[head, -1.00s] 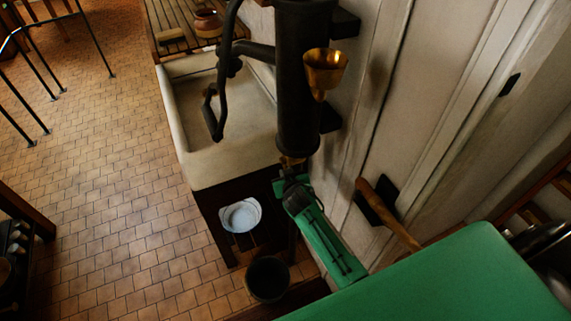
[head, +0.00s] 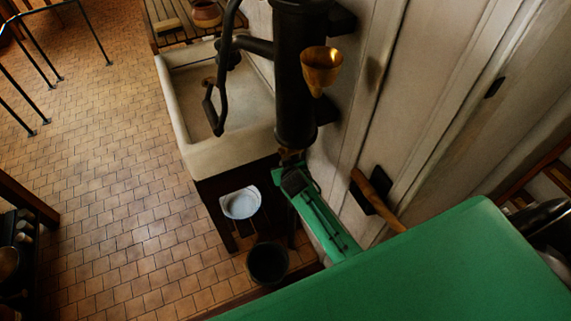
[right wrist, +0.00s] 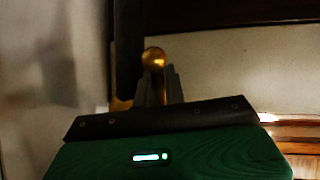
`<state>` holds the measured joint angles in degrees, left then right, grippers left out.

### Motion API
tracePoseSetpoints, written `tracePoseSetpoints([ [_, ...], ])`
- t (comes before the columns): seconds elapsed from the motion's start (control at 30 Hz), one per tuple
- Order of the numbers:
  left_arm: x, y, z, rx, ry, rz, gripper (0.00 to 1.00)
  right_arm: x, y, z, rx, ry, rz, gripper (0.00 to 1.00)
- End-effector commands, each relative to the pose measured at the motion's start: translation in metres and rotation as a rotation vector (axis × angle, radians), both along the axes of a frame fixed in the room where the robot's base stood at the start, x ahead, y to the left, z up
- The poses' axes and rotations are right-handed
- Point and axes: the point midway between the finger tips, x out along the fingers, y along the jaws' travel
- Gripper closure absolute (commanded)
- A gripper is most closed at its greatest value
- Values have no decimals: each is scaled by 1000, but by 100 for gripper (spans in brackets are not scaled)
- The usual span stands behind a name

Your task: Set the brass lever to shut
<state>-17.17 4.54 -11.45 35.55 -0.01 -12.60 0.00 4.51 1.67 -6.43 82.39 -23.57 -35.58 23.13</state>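The brass lever shows as a round brass knob (right wrist: 153,58) in the right wrist view, at the fingertips of my right gripper (right wrist: 159,84). The grey fingers stand close together around the part below the knob; whether they press on it cannot be made out. In the head view my green right arm reaches to the foot of the black pump column, and the right gripper (head: 292,162) is there, small and dark. A bit of brass shows at that spot, but the lever's setting is hidden. My left gripper is out of view.
The black column (head: 296,85) carries a brass cup (head: 321,68) and a curved black handle (head: 213,112). A pale sink (head: 185,115) stands left of it. Below are a white bowl (head: 240,203) and a dark bucket (head: 267,263). A wooden handle (head: 377,198) juts from the wall.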

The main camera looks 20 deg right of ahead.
Motion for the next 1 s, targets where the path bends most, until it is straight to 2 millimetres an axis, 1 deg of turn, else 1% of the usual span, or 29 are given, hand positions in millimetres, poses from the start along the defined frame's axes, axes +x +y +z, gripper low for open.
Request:
tracePoseSetpoints([
  [0.33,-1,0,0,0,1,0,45,-1,0,0,0,1,0,83],
  [0.47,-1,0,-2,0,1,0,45,-7,2,3,1,0,-1,83],
  [0.67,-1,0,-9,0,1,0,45,-28,6,16,3,0,0,83],
  [1.0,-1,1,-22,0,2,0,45,-72,15,48,1,0,0,83],
])
